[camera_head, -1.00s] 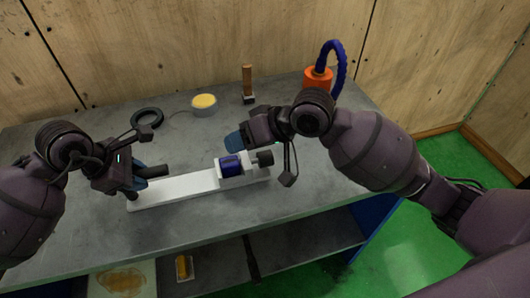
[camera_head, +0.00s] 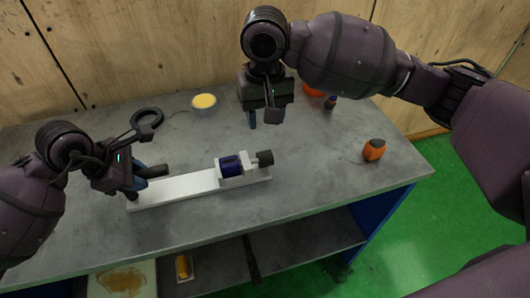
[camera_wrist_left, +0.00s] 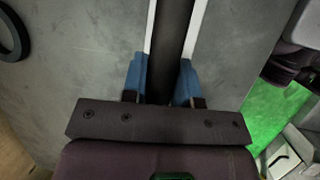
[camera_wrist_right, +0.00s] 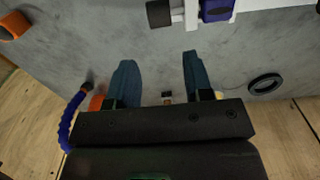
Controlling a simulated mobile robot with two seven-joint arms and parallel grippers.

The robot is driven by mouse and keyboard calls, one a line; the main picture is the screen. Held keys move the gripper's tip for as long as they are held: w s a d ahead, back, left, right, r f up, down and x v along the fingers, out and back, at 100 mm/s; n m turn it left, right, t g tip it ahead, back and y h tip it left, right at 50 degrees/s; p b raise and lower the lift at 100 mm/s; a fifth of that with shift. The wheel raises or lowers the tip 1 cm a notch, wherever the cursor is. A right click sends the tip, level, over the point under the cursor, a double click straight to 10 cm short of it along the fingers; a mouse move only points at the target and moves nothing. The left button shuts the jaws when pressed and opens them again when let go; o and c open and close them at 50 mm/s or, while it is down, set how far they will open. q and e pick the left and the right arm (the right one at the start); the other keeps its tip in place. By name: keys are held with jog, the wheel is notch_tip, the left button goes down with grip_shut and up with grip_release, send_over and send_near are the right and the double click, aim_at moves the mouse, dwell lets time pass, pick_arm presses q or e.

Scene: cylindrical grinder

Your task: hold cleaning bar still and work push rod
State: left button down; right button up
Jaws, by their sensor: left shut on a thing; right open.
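On the bench lies a fixture with a long white base (camera_head: 175,190), a blue cylinder (camera_head: 230,166) and a dark round knob (camera_head: 265,158) at its right end. My left gripper (camera_head: 137,186) is at the fixture's left end. In the left wrist view its blue fingers (camera_wrist_left: 162,80) are shut on a dark bar (camera_wrist_left: 174,30) lying along the base; I take this as the cleaning bar. I cannot tell which part is the push rod. My right gripper (camera_head: 266,118) is open and empty, pointing down behind the knob and apart from the fixture.
A yellow-filled bowl (camera_head: 204,104) and a black ring (camera_head: 147,118) stand at the back. An orange object (camera_head: 374,150) is at the right. A blue hose with an orange base (camera_wrist_right: 70,115) shows in the right wrist view. The bench front is clear.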

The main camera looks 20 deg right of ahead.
aim_at(265, 153)
notch_tip(265, 153, down, 12)
jog(key=shift+r, duration=0.1)
dwell(0.5)
jog(key=shift+c, duration=0.5)
grip_shut()
